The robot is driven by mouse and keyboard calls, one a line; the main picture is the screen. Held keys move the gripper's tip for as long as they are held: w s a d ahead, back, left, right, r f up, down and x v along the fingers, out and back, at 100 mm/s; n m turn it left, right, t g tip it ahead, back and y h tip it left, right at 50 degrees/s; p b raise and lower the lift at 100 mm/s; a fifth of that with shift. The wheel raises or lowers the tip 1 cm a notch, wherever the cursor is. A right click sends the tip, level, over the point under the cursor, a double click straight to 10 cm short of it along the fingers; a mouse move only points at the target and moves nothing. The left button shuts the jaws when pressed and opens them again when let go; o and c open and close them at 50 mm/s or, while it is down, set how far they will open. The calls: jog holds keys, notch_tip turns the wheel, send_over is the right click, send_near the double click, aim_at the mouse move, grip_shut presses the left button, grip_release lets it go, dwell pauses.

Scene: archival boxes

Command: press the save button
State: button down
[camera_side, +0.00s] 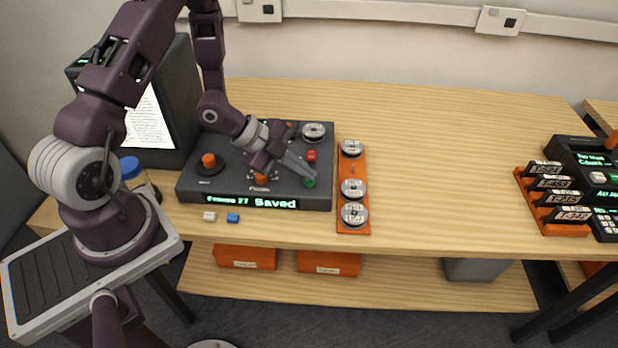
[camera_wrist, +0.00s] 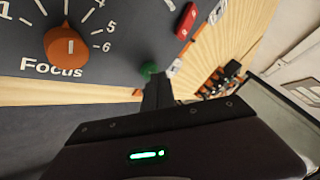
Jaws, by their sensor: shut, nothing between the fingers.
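The dark control box (camera_side: 225,185) sits on the wooden table, its front display (camera_side: 275,203) lit with "Saved" in green. A green button (camera_side: 309,182) is at its front right corner; it also shows in the wrist view (camera_wrist: 148,70). My gripper (camera_side: 312,174) is shut and empty, its fingertips at the green button, seemingly touching it. In the wrist view the fingers (camera_wrist: 156,88) partly cover the button. A red button (camera_side: 311,156) lies behind it. The orange Focus knob (camera_wrist: 68,44) is left of the fingers in the wrist view.
An orange rack with several metal reels (camera_side: 352,188) stands right of the box. A small white block (camera_side: 209,216) and a blue one (camera_side: 233,218) lie in front. An orange holder with labelled cartridges (camera_side: 560,217) is at far right. The table middle is clear.

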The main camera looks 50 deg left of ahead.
aim_at(305, 180)
dwell(0.3)
jog(key=shift+r, duration=0.85)
jog(key=shift+r, duration=2.5)
